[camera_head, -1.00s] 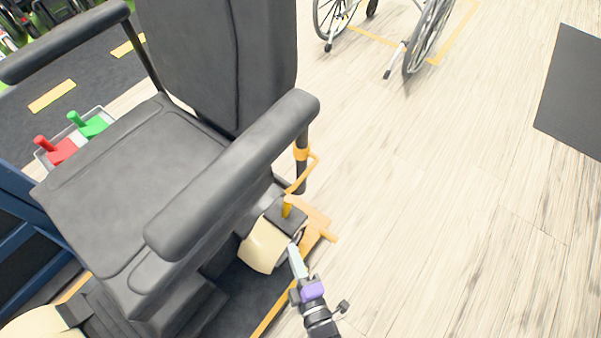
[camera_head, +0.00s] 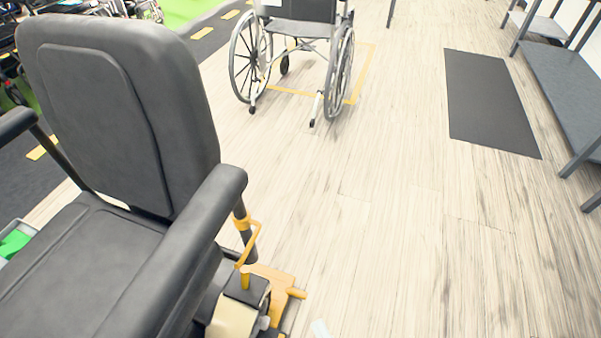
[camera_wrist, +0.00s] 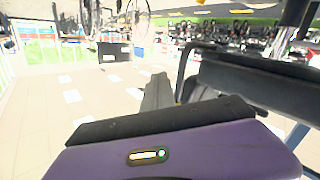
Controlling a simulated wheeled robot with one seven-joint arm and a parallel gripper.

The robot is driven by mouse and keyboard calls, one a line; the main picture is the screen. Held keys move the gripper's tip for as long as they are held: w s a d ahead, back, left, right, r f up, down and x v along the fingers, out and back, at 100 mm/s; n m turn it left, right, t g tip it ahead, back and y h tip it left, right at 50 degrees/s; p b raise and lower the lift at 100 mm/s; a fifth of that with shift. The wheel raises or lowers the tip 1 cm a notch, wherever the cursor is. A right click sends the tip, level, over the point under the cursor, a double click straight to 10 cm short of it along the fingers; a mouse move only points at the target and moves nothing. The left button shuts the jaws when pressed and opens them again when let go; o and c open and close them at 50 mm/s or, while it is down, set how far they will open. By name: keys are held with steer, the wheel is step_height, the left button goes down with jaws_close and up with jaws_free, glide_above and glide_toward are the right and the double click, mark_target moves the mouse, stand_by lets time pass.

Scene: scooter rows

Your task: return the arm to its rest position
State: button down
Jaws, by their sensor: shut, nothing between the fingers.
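My gripper (camera_wrist: 157,92) is shut and empty in the wrist view, its grey fingers together beyond the purple housing. In the head view only a pale tip of my gripper (camera_head: 320,328) shows at the bottom edge, over bare floor, to the right of the scooter. The scooter's dark seat (camera_head: 75,270) and backrest (camera_head: 125,120) fill the left of the head view. A yellow lever and bracket (camera_head: 250,240) sit at its right side, below the armrest. The rest of my arm is hidden below the head view.
The scooter's armrest (camera_head: 205,215) stands close on the left. A wheelchair (camera_head: 300,45) stands farther back. A dark mat (camera_head: 490,105) lies at the right, near a grey shelf (camera_head: 565,85). The wooden floor between them is clear.

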steer(key=s+d+r+m+h, duration=0.75)
steer(key=s+d+r, duration=0.55)
steer(key=s+d, duration=0.25)
step_height(320, 180, up, 21)
steer(key=w+p, duration=0.1)
steer(key=p, duration=2)
steer(key=shift+w+m+g+y, duration=0.15)
steer(key=shift+m+g+y, duration=0.25)
steer(key=shift+m+y, duration=0.05)
steer(key=shift+d, duration=0.1)
